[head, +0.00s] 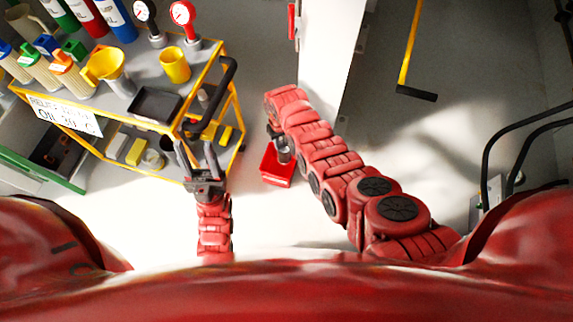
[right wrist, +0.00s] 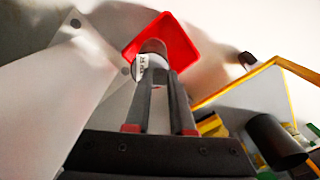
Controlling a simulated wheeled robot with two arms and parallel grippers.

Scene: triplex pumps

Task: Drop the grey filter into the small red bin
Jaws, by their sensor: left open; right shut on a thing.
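The small red bin (head: 270,171) stands on the floor right of the yellow cart. It also shows in the right wrist view (right wrist: 180,35). The grey filter (head: 284,154) is a short cylinder; in the right wrist view (right wrist: 152,47) it shows a dark end and a white label. My right gripper (right wrist: 157,82) is shut on the filter, which overlaps the bin in both views. I cannot tell its exact height over the bin. In the head view the right arm partly hides its own gripper. My left gripper (head: 200,150) is open and empty in front of the cart.
The yellow-framed cart (head: 238,110) carries a black tray (head: 155,104), a yellow cup (head: 174,64), a funnel (head: 104,66), bottles and gauges. A white panel (head: 329,50) stands beyond the right arm. The pale floor in front of the bin is clear.

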